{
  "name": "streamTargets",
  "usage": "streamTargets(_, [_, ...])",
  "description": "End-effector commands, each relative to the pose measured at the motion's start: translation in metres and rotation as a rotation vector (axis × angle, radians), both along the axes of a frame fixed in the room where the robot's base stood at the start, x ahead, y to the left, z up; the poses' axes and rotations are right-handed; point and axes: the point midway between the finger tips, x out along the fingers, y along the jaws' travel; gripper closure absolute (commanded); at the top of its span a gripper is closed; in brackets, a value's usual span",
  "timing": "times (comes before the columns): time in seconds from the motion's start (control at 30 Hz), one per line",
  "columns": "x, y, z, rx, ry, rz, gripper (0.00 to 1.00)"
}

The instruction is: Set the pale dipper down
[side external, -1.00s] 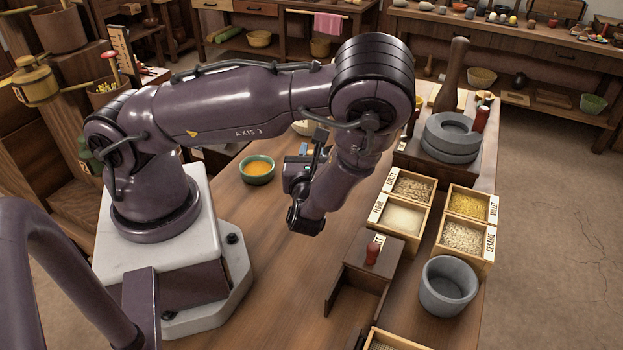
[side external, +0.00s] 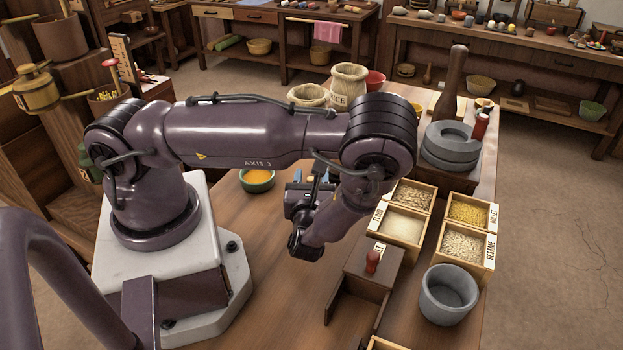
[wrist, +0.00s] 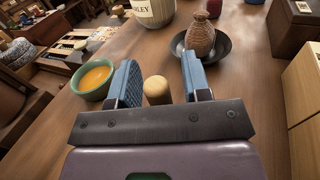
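My gripper (wrist: 160,60) shows two blue fingers standing apart in the wrist view. A pale, round-ended wooden piece, which looks like the end of the pale dipper (wrist: 157,90), shows between them. Bare table shows between it and the right finger; whether either finger touches it is unclear. The rest of the dipper is hidden. In the side view my gripper is mostly hidden behind my wrist, above the table to the right of the green bowl, and the dipper cannot be made out.
A green bowl of orange contents (wrist: 95,77) stands left of my fingers. A labelled pale sack (wrist: 153,12) and a brown bottle (wrist: 201,38) in a dark dish (wrist: 176,45) stand beyond.

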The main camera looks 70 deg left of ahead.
Motion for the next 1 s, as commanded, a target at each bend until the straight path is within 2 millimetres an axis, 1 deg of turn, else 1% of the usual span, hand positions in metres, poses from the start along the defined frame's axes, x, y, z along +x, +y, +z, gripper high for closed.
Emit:
streamTargets(0.2, [0.000,0.000,0.003,0.000,0.000,0.000,0.56])
streamTargets(0.27, [-0.002,-0.005,0.003,-0.001,0.000,-0.002,0.56])
streamTargets(0.37, [-0.008,-0.021,0.003,-0.002,0.000,-0.004,0.56])
streamTargets(0.6, [-0.028,-0.069,0.003,-0.001,0.000,-0.005,0.56])
streamTargets(0.7, [-0.035,-0.087,0.003,-0.002,-0.001,-0.004,0.56])
streamTargets(0.83, [-0.042,-0.102,0.003,-0.001,-0.001,-0.002,0.56])
streamTargets(1.0, [-0.046,-0.111,0.003,0.001,0.000,0.000,0.56])
